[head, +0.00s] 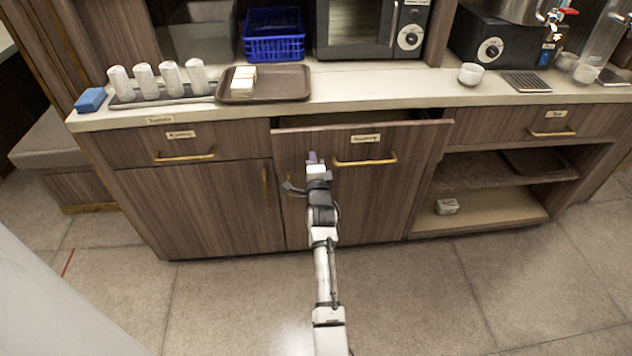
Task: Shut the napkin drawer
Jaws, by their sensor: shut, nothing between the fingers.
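The middle drawer (420,140) stands partly open, its front pulled out from the counter, with a dark gap showing along its top edge. It has a brass bar handle (364,161) and a small label whose writing is too small to read surely. I take it for the napkin drawer. Its inside is mostly hidden. My gripper (313,157) is shut and empty, in front of the drawer face, left of the handle. I cannot tell whether the fingertips touch the face.
The left drawer (128,152) and right drawer (490,128) look closed. Above on the counter are a brown tray (290,82), white shakers on a rack, a blue basket (273,48) and a microwave (357,30). An open shelf (500,205) lies lower right. The floor in front is clear.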

